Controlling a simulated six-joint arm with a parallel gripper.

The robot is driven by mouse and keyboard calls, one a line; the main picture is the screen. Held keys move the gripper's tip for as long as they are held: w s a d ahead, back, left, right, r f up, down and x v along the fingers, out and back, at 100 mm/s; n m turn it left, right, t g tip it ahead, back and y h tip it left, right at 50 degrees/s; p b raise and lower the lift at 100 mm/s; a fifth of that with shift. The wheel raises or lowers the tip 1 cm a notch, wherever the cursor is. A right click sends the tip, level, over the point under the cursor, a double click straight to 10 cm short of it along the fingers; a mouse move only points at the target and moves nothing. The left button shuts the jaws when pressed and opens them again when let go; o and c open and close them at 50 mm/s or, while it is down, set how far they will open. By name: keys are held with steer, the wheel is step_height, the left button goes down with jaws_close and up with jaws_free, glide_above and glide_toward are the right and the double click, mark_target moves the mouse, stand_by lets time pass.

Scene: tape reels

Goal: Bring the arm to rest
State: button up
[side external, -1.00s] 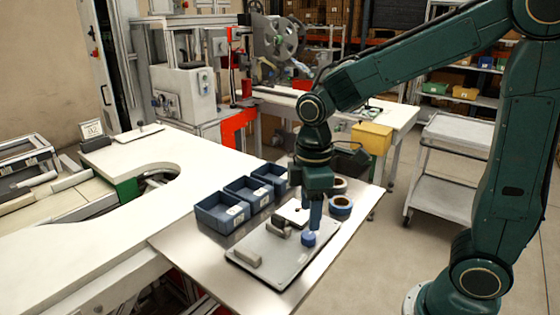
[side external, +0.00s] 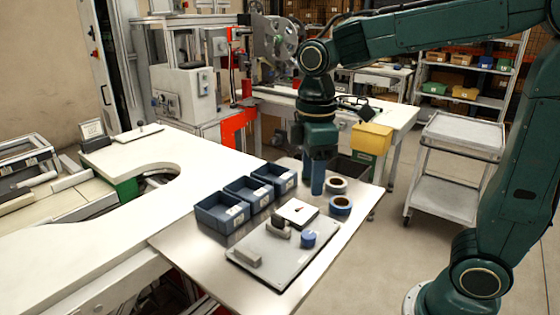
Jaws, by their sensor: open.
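My gripper (side external: 317,185) is open and hangs pointing down above the back part of the metal table (side external: 190,255), near the tape reels. Its fingers are blue and I see nothing between them. A small blue reel (side external: 308,239) sits on the grey plate (side external: 285,262), apart from my gripper. Two rolls of tape lie on the table to the right of my gripper: a brown one (side external: 337,184) and one with a blue outside (side external: 341,206).
Several blue bins stand in a row left of my gripper, the nearest being this bin (side external: 215,213). A white square with a red mark (side external: 297,211) and a dark dispenser-like object (side external: 280,227) are on the plate. A white cart (side external: 450,170) stands right.

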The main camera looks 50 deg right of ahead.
steer(key=s+d+m+t, duration=0.2)
steer(key=s+m+t, duration=0.3)
steer(key=s+m, duration=0.4)
steer(key=s, duration=0.3)
steer(key=shift+d+r+t, duration=0.25)
steer(key=shift+d+t, duration=0.05)
steer(key=shift+d, duration=0.05)
